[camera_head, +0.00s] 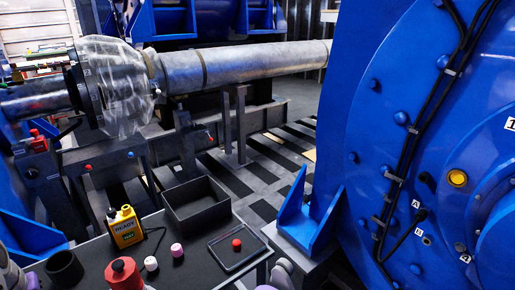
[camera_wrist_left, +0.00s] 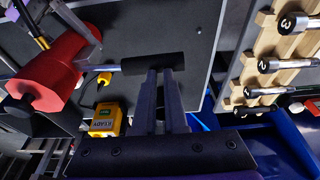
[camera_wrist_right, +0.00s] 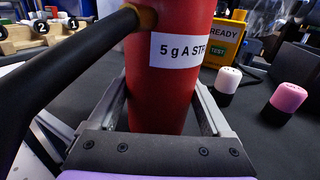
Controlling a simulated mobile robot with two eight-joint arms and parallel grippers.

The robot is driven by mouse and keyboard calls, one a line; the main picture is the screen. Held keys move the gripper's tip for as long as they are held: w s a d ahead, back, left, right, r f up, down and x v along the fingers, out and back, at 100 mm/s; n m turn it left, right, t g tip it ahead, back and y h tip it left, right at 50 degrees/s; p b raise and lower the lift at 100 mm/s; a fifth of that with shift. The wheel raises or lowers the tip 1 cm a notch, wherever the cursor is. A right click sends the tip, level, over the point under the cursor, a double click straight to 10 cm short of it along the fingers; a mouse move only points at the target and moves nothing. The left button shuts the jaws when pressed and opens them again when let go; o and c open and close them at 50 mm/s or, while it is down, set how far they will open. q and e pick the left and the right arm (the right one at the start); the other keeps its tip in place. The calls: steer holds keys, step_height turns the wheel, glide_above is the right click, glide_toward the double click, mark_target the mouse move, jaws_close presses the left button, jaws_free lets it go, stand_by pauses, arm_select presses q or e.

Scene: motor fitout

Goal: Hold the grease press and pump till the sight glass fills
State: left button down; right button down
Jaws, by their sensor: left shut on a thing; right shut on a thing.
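The red grease press (camera_wrist_right: 165,95), with a label starting "5 g A STR", stands upright between the fingers of my right gripper (camera_wrist_right: 155,105), which is shut on it. A black lever (camera_wrist_right: 75,58) runs from a brass-coloured joint at its top toward lower left. The press also shows at the bottom of the head view (camera_head: 122,274) and at left in the left wrist view (camera_wrist_left: 65,68). A round amber disc (camera_head: 457,179), possibly the sight glass, is on the blue motor.
A yellow READY box (camera_head: 125,228), an empty dark bin (camera_head: 196,203), white and pink caps (camera_head: 176,250) and a tray with a red knob (camera_head: 237,243) crowd the bench. A wooden rack with numbered tools (camera_wrist_left: 270,60) is nearby. The blue motor housing (camera_head: 375,130) fills the right.

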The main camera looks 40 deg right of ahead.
arm_select(q)
steer(key=shift+w+v, duration=0.2)
steer(key=shift+v, duration=0.55)
steer(key=shift+w+v, duration=0.15)
steer(key=shift+v, duration=0.6)
steer(key=shift+w+v, duration=0.2)
steer(key=shift+v, duration=0.55)
steer(key=shift+r, duration=0.2)
arm_select(e)
jaws_free()
arm_select(q)
steer(key=v, duration=0.2)
steer(key=w+v, duration=0.1)
steer(key=v, duration=0.1)
steer(key=shift+r, duration=0.5)
arm_select(e)
steer(key=shift+s, duration=0.1)
steer(key=v, duration=1.1)
steer(key=shift+s+d, duration=0.2)
steer(key=shift+s, duration=0.15)
steer(key=shift+r, duration=0.1)
